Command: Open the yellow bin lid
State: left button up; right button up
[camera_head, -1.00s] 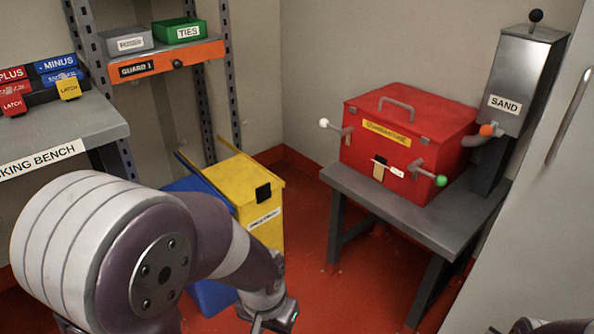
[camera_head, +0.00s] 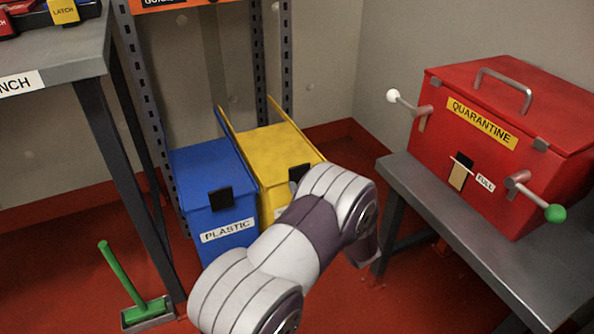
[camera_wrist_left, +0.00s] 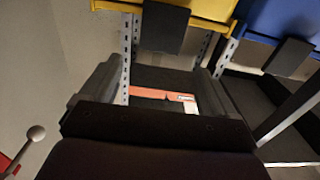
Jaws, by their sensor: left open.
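The yellow bin (camera_head: 270,150) stands on the floor with its lid down, as far as I can see. A black tab (camera_head: 298,173) sits at its front edge, partly behind my left arm. My arm also hides most of the bin's front. The left wrist view shows the yellow bin's edge (camera_wrist_left: 212,8) and black tab (camera_wrist_left: 165,28) at the top. My left gripper (camera_wrist_left: 153,88) is open and empty, its dark fingers spread below the tab and apart from it in the picture. In the head view its fingers are hidden behind my arm. My right gripper is out of view.
A blue bin (camera_head: 212,175) labelled PLASTIC stands directly left of the yellow one. A metal rack post (camera_head: 150,110) rises beside it. The red QUARANTINE box (camera_head: 500,150) sits on a grey table (camera_head: 425,195) at right. A green-handled tool (camera_head: 120,272) stands at lower left.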

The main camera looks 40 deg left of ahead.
aim_at(300, 168)
pick_arm(q)
jog(key=b+x, duration=0.4)
jog(key=x, duration=0.5)
jog(key=shift+w+a+f, duration=0.1)
jog(key=shift+f, duration=0.05)
jog(key=shift+w+a+b, duration=0.1)
jog(key=shift+a+b, duration=0.15)
jog(key=shift+b, duration=0.05)
jog(key=shift+a, duration=0.1)
